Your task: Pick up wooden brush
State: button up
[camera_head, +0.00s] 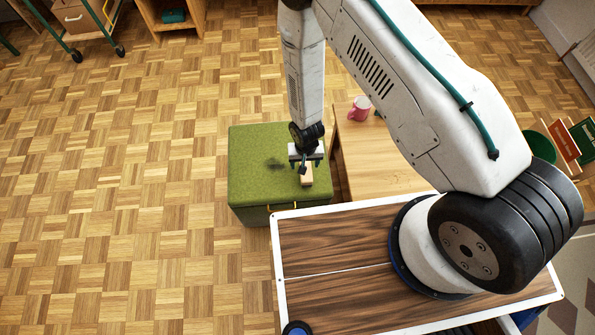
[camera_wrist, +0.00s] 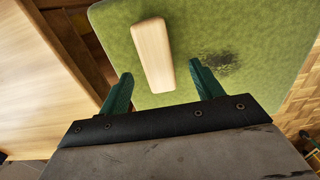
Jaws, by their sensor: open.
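The wooden brush (camera_wrist: 153,55) shows as a pale, rounded wooden block on the green cushioned top of a box-like seat (camera_wrist: 125,30). In the wrist view it lies ahead of my gripper (camera_wrist: 158,85), between the lines of the two green fingers, with its near end close to the fingertip level. The fingers are apart with nothing between them that I can see gripped. In the head view my gripper (camera_head: 304,165) is over the right part of the green seat (camera_head: 250,185), and the brush (camera_head: 306,178) shows just below it. Any bristles are hidden.
A wooden table (camera_head: 375,160) with a pink mug (camera_head: 360,108) stands right of the seat. A dark smudge (camera_wrist: 215,63) marks the green top beside the brush. Parquet floor (camera_head: 130,200) is clear to the left. A shelf (camera_head: 180,28) and a wheeled cart (camera_head: 80,18) stand at the back.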

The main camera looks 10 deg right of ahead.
jog(key=f, duration=0.6)
jog(key=shift+d+f, duration=0.2)
jog(key=shift+f, duration=0.2)
jog(key=c, duration=1.1)
